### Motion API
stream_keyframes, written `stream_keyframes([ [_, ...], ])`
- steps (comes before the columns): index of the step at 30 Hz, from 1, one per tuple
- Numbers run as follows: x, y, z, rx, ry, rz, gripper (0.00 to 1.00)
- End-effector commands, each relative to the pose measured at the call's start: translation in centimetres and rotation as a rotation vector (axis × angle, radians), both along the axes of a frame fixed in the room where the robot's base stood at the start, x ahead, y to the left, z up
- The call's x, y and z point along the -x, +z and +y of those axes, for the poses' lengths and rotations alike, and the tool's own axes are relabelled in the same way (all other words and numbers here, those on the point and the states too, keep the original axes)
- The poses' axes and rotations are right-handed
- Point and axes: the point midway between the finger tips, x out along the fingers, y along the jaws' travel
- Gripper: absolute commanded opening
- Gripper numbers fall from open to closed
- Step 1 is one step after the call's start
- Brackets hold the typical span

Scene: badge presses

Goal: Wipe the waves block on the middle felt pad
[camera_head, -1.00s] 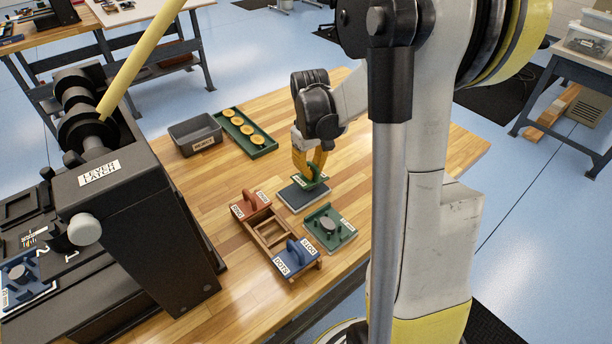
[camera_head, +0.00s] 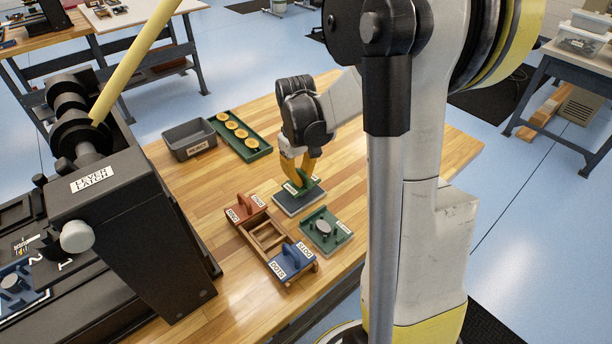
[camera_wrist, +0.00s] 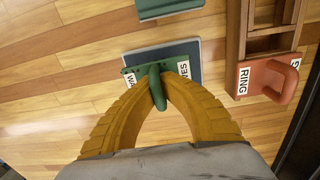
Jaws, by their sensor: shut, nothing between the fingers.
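The green waves block (camera_head: 308,186) has an upright green handle and white labels. It sits over the grey felt pad (camera_head: 292,204) on the wooden bench. In the wrist view the block (camera_wrist: 178,62) covers the near part of the pad (camera_wrist: 188,46), with its label partly readable. My gripper (camera_head: 298,175) is over the block, yellow fingers pointing down. In the wrist view my gripper (camera_wrist: 160,82) has its fingertips close together at the handle. It is shut; I see no clear grip on the handle. The block's underside is hidden.
A wooden rack (camera_head: 266,239) holds a red ring block (camera_head: 246,208) and a blue dots block (camera_head: 291,260). A green plate with a round grey piece (camera_head: 323,228) lies beside it. Behind are a grey reject bin (camera_head: 190,139) and a green tray (camera_head: 258,151). A black lever press (camera_head: 125,225) stands left.

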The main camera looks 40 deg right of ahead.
Motion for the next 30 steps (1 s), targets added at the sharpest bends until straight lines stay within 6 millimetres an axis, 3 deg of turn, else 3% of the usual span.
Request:
stream_keyframes([
  [16, 0.1, 0.0, 3.6, -0.001, 0.001, 0.000, 0.00],
  [30, 0.2, 0.0, 4.0, -0.001, -0.001, 0.000, 0.00],
])
